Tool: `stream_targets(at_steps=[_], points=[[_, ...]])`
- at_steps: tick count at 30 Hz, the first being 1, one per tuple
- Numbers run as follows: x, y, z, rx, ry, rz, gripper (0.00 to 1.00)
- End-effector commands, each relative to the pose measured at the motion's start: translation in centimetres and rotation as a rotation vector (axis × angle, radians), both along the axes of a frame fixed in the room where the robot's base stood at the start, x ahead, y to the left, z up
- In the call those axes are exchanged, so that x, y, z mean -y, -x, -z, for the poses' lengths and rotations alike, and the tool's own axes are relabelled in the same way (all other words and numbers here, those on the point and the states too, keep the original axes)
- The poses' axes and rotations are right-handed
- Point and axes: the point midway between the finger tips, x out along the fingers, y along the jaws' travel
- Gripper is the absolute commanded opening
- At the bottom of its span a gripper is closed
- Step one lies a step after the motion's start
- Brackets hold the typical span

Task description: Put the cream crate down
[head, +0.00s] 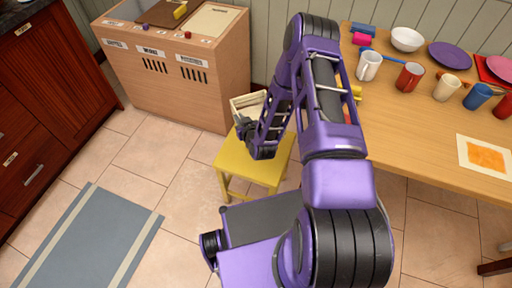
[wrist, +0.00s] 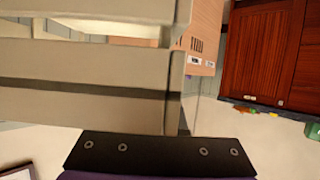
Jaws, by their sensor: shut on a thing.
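The cream crate (head: 248,101) is a slatted open box, seen in the head view above the back left part of a yellow stool (head: 262,170). Its pale slats (wrist: 90,105) fill the upper left of the wrist view, very close. My gripper (head: 243,124) is shut on the crate's near side. A dark part of the gripper crosses the bottom of the wrist view. My purple arm hides part of the crate's right side and the stool. I cannot tell whether the crate touches the stool.
A wooden cabinet with labelled bins (head: 175,68) stands behind and left of the stool. A wooden table (head: 425,135) with mugs, bowls and plates is on the right. Red-brown drawers (head: 45,85) stand far left. A grey mat (head: 90,240) lies on the open tiled floor.

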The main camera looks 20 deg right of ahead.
Motion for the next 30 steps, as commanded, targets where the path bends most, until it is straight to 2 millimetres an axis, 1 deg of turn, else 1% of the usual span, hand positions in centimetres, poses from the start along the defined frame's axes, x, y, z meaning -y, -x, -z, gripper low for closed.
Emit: stream_targets(at_steps=[1, 3, 6, 11, 18, 25, 30], points=[[0.0, -0.1, 1.6, 0.0, -0.003, -0.001, 0.0], [-0.2, -0.3, 3.3, 0.004, -0.001, -0.009, 0.0], [-0.3, -0.4, 5.0, 0.008, 0.001, -0.015, 0.0], [-0.5, -0.4, 6.7, 0.011, 0.003, -0.02, 0.0], [-0.4, -0.4, 11.2, 0.013, 0.004, -0.021, 0.0], [-0.5, -0.4, 13.5, 0.014, 0.004, -0.021, 0.0], [-0.5, -0.4, 16.0, 0.013, 0.004, -0.021, 0.0]])
